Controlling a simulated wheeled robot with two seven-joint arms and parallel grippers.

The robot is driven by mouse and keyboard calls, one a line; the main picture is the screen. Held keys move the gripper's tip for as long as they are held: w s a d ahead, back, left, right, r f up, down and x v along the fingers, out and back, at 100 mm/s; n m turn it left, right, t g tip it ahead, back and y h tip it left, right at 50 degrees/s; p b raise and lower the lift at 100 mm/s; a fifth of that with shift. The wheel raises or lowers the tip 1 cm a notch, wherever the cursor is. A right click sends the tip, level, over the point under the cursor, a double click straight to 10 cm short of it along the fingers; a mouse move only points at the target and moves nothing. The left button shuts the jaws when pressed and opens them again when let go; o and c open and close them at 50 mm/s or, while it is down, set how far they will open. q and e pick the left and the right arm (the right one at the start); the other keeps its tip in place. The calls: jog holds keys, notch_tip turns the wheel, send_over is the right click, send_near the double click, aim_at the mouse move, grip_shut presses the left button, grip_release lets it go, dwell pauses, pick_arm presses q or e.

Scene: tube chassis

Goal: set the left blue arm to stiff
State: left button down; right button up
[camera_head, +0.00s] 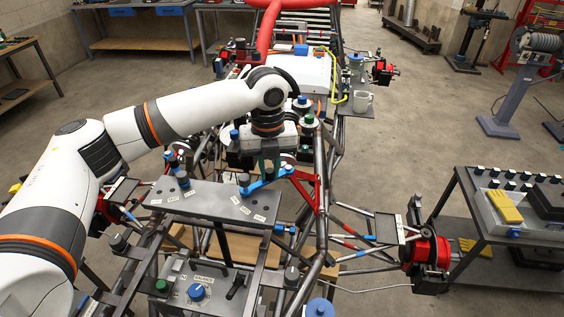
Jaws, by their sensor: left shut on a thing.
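A grey plate (212,202) with small white labels lies across the tubes in the middle. A blue arm (262,184) reaches from a dark-capped pivot at the plate's right end, up and to the right. A second blue part with a dark cap (182,178) stands at the plate's left end; its full shape is unclear. My left gripper (269,169) points down and is shut on the blue arm at the plate's right end. The fingers and wrist hide part of the arm. The label text is too small to read. My right gripper is not in view.
A box with a blue knob (196,292) sits in front of the plate. A red hub (427,252) and a cart with yellow parts (505,207) are at right.

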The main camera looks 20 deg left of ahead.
aim_at(270, 171)
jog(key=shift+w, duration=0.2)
pick_arm(q)
jog(key=c, duration=1.3)
grip_release()
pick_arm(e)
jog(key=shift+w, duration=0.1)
pick_arm(q)
notch_tip(270, 171, up, 12)
jog(key=b, duration=0.3)
jog(key=shift+b, duration=0.3)
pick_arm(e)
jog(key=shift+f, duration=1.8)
